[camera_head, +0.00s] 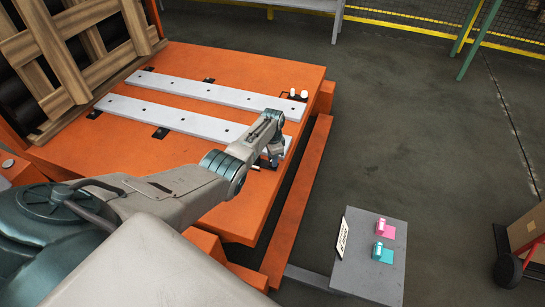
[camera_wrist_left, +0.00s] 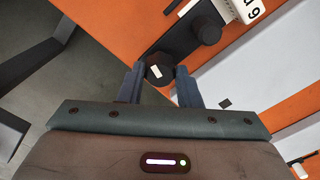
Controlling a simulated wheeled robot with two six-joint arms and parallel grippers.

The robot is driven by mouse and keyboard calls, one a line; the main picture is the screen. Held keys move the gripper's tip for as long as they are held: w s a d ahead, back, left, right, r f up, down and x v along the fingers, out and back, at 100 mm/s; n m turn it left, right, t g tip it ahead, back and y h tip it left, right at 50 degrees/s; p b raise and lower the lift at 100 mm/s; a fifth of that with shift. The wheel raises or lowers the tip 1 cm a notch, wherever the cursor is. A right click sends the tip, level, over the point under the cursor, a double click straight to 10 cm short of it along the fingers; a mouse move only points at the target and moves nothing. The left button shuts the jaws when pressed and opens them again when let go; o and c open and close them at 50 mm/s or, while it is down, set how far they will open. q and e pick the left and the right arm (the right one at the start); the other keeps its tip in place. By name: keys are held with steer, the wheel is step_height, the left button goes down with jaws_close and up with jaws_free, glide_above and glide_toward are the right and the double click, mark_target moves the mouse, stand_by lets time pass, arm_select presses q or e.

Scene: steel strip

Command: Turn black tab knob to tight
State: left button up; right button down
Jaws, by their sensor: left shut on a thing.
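A black knob (camera_wrist_left: 158,70) with a small white mark on its face sits between the two fingers of my left gripper (camera_wrist_left: 158,86) in the left wrist view. The fingers are shut on it. Another black knob (camera_wrist_left: 207,29) stands just beyond it, beside a white numbered piece (camera_wrist_left: 245,10) that is cut by the frame edge. In the head view my left gripper (camera_head: 273,158) is at the right end of the nearer steel strip (camera_head: 190,121), low at the orange table's edge; the held knob is mostly hidden there. My right gripper is not in view.
The orange table (camera_head: 185,65) also bears a farther steel strip (camera_head: 215,95) and small white-topped parts (camera_head: 303,96) at its right corner. The floor between is clear.

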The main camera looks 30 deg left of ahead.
arm_select(q)
steer(key=m, duration=0.2)
steer(key=shift+m, duration=0.4)
steer(key=m, duration=0.8)
steer(key=shift+m, duration=1.9)
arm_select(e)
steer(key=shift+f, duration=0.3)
arm_select(q)
steer(key=o, duration=1)
steer(key=shift+c, duration=0.2)
